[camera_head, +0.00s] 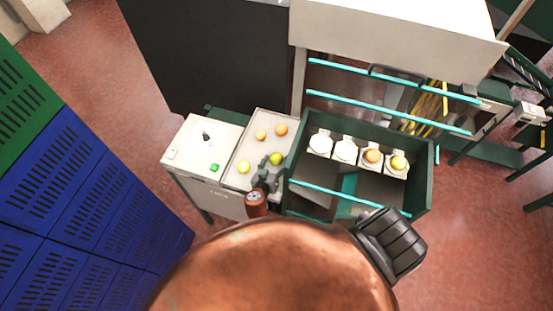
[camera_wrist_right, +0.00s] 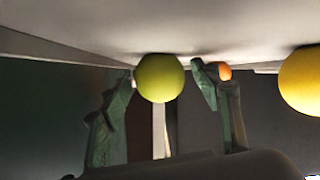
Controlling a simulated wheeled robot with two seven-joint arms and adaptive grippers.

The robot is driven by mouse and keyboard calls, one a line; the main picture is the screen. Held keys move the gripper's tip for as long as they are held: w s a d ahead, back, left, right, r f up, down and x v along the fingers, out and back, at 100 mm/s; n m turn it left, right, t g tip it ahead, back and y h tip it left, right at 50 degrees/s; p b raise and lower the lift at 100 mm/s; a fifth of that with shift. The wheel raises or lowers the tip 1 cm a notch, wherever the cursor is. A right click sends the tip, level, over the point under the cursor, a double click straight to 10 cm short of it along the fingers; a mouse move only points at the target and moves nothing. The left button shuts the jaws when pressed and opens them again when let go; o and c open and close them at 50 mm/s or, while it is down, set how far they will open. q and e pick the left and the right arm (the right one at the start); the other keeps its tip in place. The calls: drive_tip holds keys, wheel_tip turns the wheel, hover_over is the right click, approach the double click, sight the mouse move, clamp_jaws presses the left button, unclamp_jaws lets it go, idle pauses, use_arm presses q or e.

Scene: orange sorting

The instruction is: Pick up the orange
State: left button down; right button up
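Two oranges, a left one (camera_head: 261,136) and a right one (camera_head: 281,130), lie toward the back of the pale tray (camera_head: 252,122). A green fruit (camera_head: 276,158) and a yellow fruit (camera_head: 243,167) lie nearer the front. My right gripper (camera_head: 268,166) is low over the tray, beside the green fruit. In the right wrist view, where the tray surface is at the top, the gripper (camera_wrist_right: 163,72) is open with the green fruit (camera_wrist_right: 160,78) in line with the gap between its fingers. One orange (camera_wrist_right: 225,71) is partly hidden behind the right-hand finger. My left gripper is out of view.
A dark green crate (camera_head: 432,180) to the right holds white holders, one with an orange (camera_head: 373,156) and one with a yellow fruit (camera_head: 398,162). Blue perforated panels (camera_head: 80,215) stand farther left.

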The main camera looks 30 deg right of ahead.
drive_tip(key=c, duration=1.1)
drive_tip(key=shift+r, duration=0.2)
